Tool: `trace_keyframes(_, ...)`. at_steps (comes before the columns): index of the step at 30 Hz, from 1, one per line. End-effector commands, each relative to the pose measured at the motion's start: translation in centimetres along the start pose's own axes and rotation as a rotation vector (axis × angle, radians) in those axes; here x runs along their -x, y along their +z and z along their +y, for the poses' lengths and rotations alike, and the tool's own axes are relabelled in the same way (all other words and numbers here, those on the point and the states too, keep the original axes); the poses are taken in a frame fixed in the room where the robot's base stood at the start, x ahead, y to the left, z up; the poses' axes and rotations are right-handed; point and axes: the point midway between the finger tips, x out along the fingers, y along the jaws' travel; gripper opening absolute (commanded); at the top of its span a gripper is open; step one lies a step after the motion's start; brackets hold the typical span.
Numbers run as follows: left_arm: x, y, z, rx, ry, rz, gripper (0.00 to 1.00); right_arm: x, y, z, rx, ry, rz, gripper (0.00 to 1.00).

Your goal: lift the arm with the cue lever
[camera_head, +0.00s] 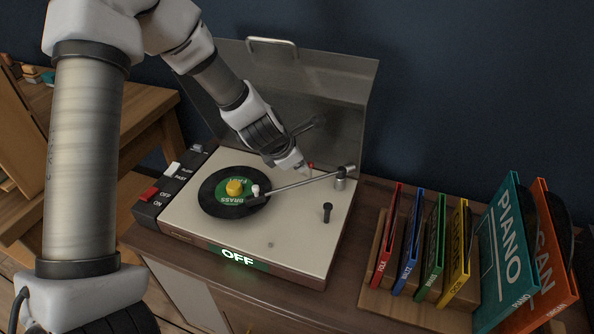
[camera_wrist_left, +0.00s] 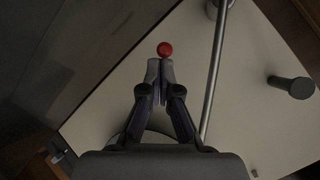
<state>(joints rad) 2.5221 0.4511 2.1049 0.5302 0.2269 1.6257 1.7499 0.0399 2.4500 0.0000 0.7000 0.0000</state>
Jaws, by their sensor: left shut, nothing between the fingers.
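The record player (camera_head: 270,243) stands open on a wooden cabinet, with a green-labelled record (camera_head: 217,202) on its platter. The silver tonearm (camera_head: 305,182) reaches from its pivot at the back right to the record, its head over the disc's right part; I cannot tell whether the needle touches. The cue lever has a red ball tip (camera_head: 312,165), also in the left wrist view (camera_wrist_left: 164,49). My left gripper (camera_head: 304,172) is shut and empty, its fingertips (camera_wrist_left: 160,70) close beside the red ball; contact is unclear. The lever's stem is hidden. My right gripper is out of view.
The raised lid (camera_head: 340,95) stands behind the deck. A dark knob (camera_head: 327,212) rises at the right; red (camera_head: 150,193) and white (camera_head: 173,168) switches are at the left. A front sign (camera_head: 237,256) reads OFF. A record rack (camera_head: 400,301) stands to the right.

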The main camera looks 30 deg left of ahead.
Motion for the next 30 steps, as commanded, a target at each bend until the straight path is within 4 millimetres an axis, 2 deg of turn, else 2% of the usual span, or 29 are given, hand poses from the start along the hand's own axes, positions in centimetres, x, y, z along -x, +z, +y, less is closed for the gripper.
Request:
trace_keyframes(10,-0.6,1.3,1.4,0.000,0.000,0.000,0.00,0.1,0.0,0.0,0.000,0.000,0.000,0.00)
trace_keyframes(17,-0.6,1.3,1.4,0.000,-0.001,0.000,0.00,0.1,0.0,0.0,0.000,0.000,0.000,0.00)
trace_keyframes(30,0.8,2.2,1.9,0.000,-0.001,0.000,0.00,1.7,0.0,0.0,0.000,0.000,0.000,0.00)
